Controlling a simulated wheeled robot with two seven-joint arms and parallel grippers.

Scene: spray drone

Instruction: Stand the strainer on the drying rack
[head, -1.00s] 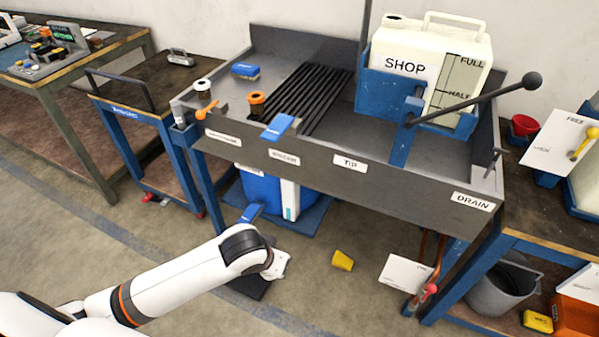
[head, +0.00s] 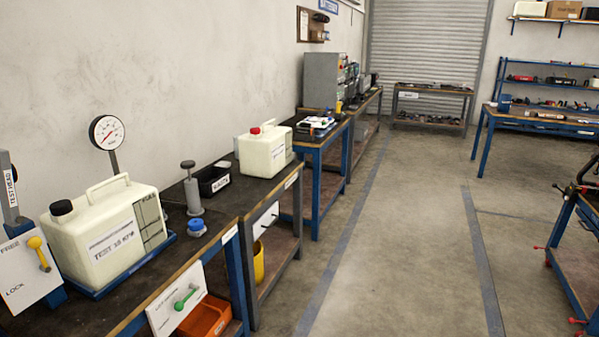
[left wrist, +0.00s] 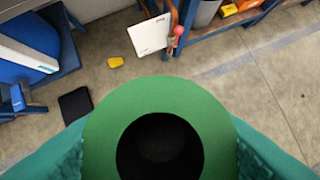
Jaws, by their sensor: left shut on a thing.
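In the left wrist view my left gripper (left wrist: 160,150) has its teal fingers shut on a green ring-shaped thing (left wrist: 108,118) with a dark hollow middle. It may be the strainer; its full shape is hidden. It is held above the floor, apart from any surface. The head view shows neither of my grippers. The drying rack is not in either present view.
A white jug (head: 103,228), a pressure gauge (head: 107,132) and a red-capped jug (head: 265,150) stand on the left benches. The aisle floor (head: 400,230) is clear. The wrist view shows a yellow piece (left wrist: 116,62) and dark pad (left wrist: 75,105) on the floor.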

